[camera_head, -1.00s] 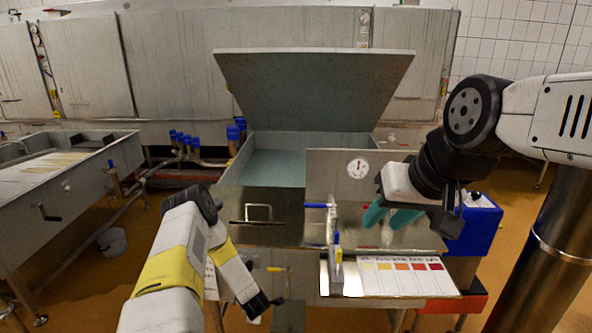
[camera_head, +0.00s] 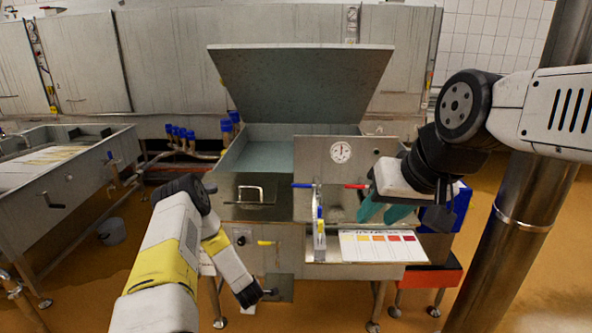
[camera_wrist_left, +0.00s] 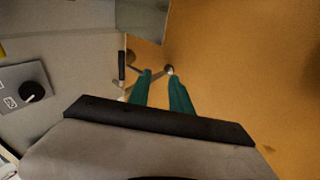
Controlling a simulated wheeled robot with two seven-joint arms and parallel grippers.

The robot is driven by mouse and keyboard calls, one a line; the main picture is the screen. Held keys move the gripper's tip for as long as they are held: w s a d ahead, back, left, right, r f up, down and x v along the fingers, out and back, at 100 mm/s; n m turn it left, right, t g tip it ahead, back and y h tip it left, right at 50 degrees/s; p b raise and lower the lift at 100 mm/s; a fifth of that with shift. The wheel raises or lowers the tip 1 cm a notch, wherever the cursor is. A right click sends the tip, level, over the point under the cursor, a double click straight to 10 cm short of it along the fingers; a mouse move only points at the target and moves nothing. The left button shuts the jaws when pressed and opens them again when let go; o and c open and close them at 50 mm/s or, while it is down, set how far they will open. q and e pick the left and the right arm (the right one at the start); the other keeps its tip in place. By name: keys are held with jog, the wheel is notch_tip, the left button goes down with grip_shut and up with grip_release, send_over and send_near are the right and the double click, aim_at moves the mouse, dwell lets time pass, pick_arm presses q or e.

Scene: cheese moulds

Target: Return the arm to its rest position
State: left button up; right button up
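My right arm comes in from the right of the head view. Its gripper (camera_head: 384,214) has two teal fingers spread apart with nothing seen between them, in front of the vat's right side. My left arm (camera_head: 165,255) hangs bent at the lower left, its yellow-banded link upright and its forearm pointing down. Its fingers are hard to see in the head view. In the left wrist view, the left gripper (camera_wrist_left: 160,85) shows two teal fingers apart and empty, with the floor and the foot of a stand beyond them.
A steel vat (camera_head: 265,213) with a raised lid (camera_head: 300,82) stands ahead. A shelf holds a colour chart (camera_head: 380,246). A steel column (camera_head: 525,205) stands at the right, close to my right arm. A long basin (camera_head: 70,185) is at the left. Orange floor is open between.

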pick_arm(q)
jog(key=w+d+r+m+h, duration=0.1)
jog(key=w+r+m, duration=0.2)
jog(key=r, duration=1.2)
jog(key=w+d+r+m+h, duration=0.15)
jog(key=r+m, duration=0.25)
jog(key=r, duration=1)
jog(key=s+d+r+m, duration=0.1)
jog(key=s+r+m, duration=0.15)
jog(key=r, duration=0.55)
jog(key=s+r+m, duration=0.2)
jog(key=s+r, duration=0.2)
jog(key=r, duration=0.4)
jog(key=s+r+m, duration=0.3)
jog(key=s+r, duration=0.4)
jog(key=s, duration=0.7)
jog(key=s+a+r+m+h, duration=0.1)
jog(key=s+r+m, duration=0.2)
jog(key=s+r, duration=0.4)
jog(key=s, duration=0.7)
jog(key=shift+m+g, duration=0.3)
jog(key=shift+m, duration=0.05)
